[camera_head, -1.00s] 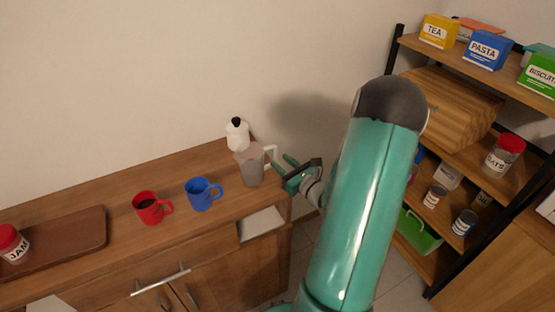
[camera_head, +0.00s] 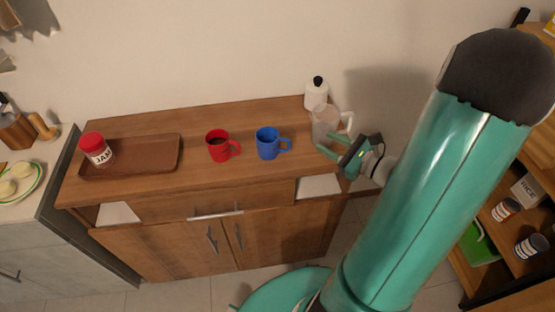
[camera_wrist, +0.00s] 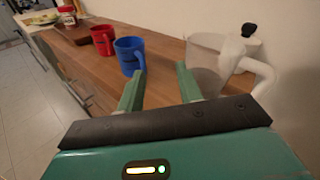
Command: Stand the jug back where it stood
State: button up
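The jug (camera_head: 324,124) is grey and translucent with a white handle. It stands upright on the right end of the wooden sideboard, handle to the right. My gripper (camera_head: 327,143) is at the front right of the jug, close to its lower part. In the wrist view my gripper (camera_wrist: 160,70) has its two fingers apart with nothing between them. There the jug (camera_wrist: 204,60) shows beyond and to the right of the right finger, which hides part of it. I cannot tell whether that finger touches it.
A white bottle (camera_head: 316,94) with a black cap stands behind the jug. A blue mug (camera_head: 267,144) and a red mug (camera_head: 218,146) stand to its left. A brown tray (camera_head: 150,158) holds a jam jar (camera_head: 96,150). The sideboard top (camera_head: 195,118) is clear behind the mugs.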

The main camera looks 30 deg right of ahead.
jog(key=s+a+r+n+g+y, duration=0.1)
jog(key=s+a+r+n+g, duration=0.15)
jog(key=a+n+g, duration=0.5)
jog(key=s+a+r+n+g+y, duration=0.1)
jog(key=s+a+r+n+g, duration=0.2)
jog(key=a+n, duration=0.75)
jog(key=s+a+r+n+h, duration=0.3)
jog(key=s+r+n+h, duration=0.1)
jog(key=r+n+h, duration=0.4)
jog(key=r+n, duration=0.1)
jog(key=n, duration=0.1)
jog(key=shift+a+n+t, duration=0.35)
jog(key=shift+a+n, duration=0.05)
